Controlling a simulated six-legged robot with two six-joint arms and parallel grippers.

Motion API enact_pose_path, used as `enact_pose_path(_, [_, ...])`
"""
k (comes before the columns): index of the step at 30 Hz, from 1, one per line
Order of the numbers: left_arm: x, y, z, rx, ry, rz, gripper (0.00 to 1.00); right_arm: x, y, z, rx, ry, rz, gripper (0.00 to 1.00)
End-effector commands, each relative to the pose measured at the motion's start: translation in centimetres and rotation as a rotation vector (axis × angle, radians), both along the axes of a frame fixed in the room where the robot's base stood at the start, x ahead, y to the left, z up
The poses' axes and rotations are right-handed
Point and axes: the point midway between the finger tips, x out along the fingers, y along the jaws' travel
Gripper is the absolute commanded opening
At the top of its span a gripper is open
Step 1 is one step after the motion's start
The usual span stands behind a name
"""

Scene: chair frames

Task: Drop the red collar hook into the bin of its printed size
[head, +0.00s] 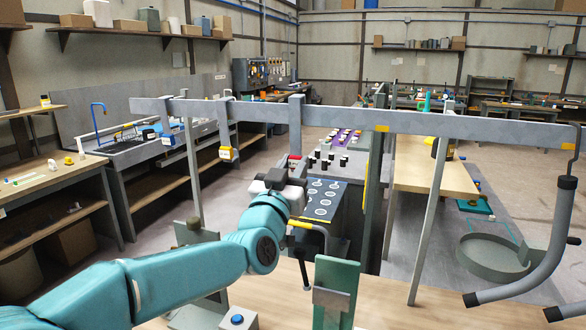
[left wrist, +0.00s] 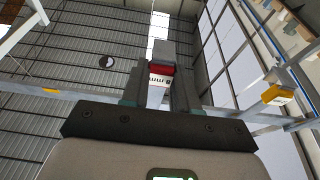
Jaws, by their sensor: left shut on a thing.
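The red collar hook (head: 295,158) has a red band at its lower end and a grey strap that rises in front of the overhead grey beam (head: 345,121). The strap appears to hang over the beam. My left gripper (head: 292,176) is shut on its lower end. In the left wrist view the red collar hook (left wrist: 161,70) sits between the fingers (left wrist: 160,92), with a white printed label below the red; the size is too small to read. No bin with a readable size shows. My right gripper is not in view.
A curved grey tube frame (head: 555,240) with black ends hangs from the beam's right end. Slanting posts (head: 430,215) stand below the beam. A blue panel with pale rings (head: 322,198) lies behind the gripper. A green upright panel (head: 337,280) stands on the wooden table (head: 385,305).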

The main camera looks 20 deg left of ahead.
Motion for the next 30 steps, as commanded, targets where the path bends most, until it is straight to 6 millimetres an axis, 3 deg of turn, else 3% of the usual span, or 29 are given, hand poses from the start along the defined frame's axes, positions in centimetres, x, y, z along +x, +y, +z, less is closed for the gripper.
enact_pose_path(30, [0.2, -0.01, 1.07, 0.0, -0.001, 0.0, 0.0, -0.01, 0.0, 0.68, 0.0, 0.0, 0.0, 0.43])
